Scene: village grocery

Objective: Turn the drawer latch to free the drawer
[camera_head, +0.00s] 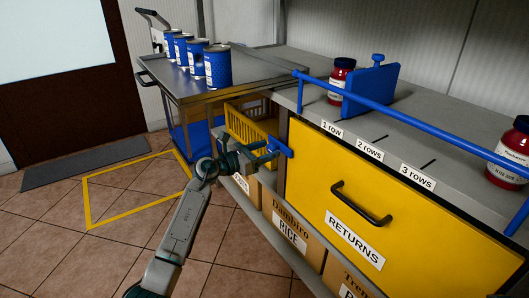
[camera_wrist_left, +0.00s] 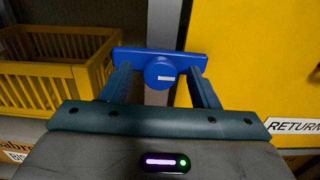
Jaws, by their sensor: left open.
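The blue drawer latch (camera_head: 281,146) is a short bar with a round knob, on the post left of the yellow drawer (camera_head: 345,165). In the left wrist view the latch (camera_wrist_left: 191,60) lies level, and its right end overlaps the drawer's edge. The drawer is closed, with a black handle (camera_head: 360,203) and a RETURNS label. My left gripper (camera_head: 263,153) is right in front of the latch. In the wrist view its open fingers (camera_wrist_left: 161,82) stand on either side of the knob; I cannot tell if they touch the bar. My right gripper is out of view.
A blue rail (camera_head: 396,117) runs along the grey counter above the drawer, with red jars (camera_head: 341,82) behind it. A yellow crate (camera_head: 248,129) sits left of the post. Cardboard boxes (camera_head: 290,228) stand below. A cart (camera_head: 190,86) with blue cans is farther back.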

